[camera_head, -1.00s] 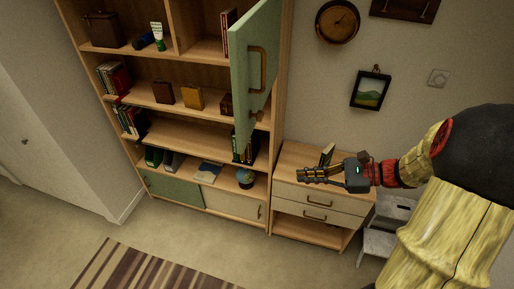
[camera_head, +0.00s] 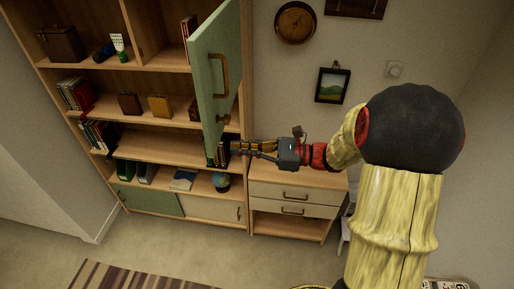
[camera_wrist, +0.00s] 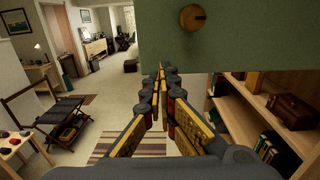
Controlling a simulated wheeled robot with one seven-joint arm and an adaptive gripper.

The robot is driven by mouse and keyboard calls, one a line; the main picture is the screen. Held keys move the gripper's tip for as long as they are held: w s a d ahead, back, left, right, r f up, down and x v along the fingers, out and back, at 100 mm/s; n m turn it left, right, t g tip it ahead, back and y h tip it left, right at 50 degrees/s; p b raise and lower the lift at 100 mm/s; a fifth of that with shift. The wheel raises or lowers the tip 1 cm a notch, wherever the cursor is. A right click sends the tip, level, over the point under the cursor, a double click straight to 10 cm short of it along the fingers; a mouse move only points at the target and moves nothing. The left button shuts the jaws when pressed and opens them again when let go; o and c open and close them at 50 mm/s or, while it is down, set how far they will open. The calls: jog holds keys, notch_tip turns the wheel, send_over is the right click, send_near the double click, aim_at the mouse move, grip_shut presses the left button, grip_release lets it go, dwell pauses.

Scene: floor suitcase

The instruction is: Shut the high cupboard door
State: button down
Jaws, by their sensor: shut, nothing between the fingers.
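The high cupboard door (camera_head: 219,72) is pale green with a bronze handle (camera_head: 222,75) and a round knob low on it. It stands swung open, out from the upper right of the wooden bookcase (camera_head: 150,142). My gripper (camera_head: 236,147) is shut and empty, pointing left just below and right of the door's lower edge in the head view. In the wrist view the door's lower part (camera_wrist: 240,45) with its round knob (camera_wrist: 193,17) hangs ahead of and above my fingers (camera_wrist: 166,72). I cannot tell whether the fingertips touch the door.
A low drawer unit (camera_head: 295,192) stands right of the bookcase, below my arm. A clock (camera_head: 295,22) and a framed picture (camera_head: 332,85) hang on the wall behind. Books and small boxes fill the shelves. The floor before the bookcase is clear apart from a striped rug (camera_head: 120,275).

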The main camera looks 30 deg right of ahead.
aim_at(216, 147)
jog(key=shift+p+x, duration=0.35)
jog(key=shift+x, duration=1.5)
jog(key=shift+w, duration=0.1)
